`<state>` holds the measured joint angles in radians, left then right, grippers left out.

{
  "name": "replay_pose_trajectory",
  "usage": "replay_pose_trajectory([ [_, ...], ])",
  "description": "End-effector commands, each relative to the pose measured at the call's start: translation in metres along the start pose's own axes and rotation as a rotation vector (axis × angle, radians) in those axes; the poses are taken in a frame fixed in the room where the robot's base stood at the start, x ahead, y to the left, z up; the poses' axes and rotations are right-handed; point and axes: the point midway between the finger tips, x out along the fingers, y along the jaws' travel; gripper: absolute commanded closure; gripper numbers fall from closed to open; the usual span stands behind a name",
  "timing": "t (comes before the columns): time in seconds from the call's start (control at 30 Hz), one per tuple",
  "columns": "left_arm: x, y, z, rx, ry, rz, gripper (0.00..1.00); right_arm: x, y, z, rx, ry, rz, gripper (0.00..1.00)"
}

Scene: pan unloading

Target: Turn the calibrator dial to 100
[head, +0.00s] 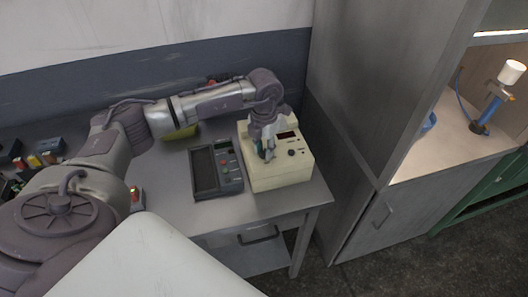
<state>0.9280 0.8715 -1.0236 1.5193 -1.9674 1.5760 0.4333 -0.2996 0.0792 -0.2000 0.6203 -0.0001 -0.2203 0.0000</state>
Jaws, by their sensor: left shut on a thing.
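The calibrator (283,182) is a cream box on the grey table, with a dark red display (286,135) and a small black knob (291,152) on its top panel. My left gripper (268,156) points down onto the left part of that panel. It is shut on what appears to be the calibrator dial, which its fingers hide. The display's reading is too small to make out. My right gripper is out of view.
Coloured parts (34,161) sit at the table's far left. A tall grey cabinet (355,100) stands close on the right. The table's front strip is clear.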

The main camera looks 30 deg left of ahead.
Motion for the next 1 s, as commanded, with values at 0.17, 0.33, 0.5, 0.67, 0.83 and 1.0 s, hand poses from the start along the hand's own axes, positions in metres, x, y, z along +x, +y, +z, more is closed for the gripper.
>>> replay_pose_trajectory([
  [0.17, 0.005, 0.001, 0.001, 0.156, -0.004, 0.002, 1.0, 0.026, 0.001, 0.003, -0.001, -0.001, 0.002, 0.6],
  [0.33, 0.005, 0.001, 0.001, 0.319, -0.004, 0.002, 1.0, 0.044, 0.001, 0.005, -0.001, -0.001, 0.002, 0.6],
  [0.5, 0.004, 0.001, 0.001, 0.476, -0.004, 0.001, 1.0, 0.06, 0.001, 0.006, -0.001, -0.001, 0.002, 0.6],
  [0.67, 0.003, 0.001, 0.001, 0.609, -0.003, 0.002, 1.0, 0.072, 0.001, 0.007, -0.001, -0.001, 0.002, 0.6],
  [0.83, 0.002, 0.001, 0.001, 0.723, -0.003, 0.002, 1.0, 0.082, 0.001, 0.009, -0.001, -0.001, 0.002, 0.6],
  [1.0, 0.001, 0.001, 0.001, 0.803, -0.003, 0.002, 1.0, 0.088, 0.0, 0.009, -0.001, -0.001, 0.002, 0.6],
])
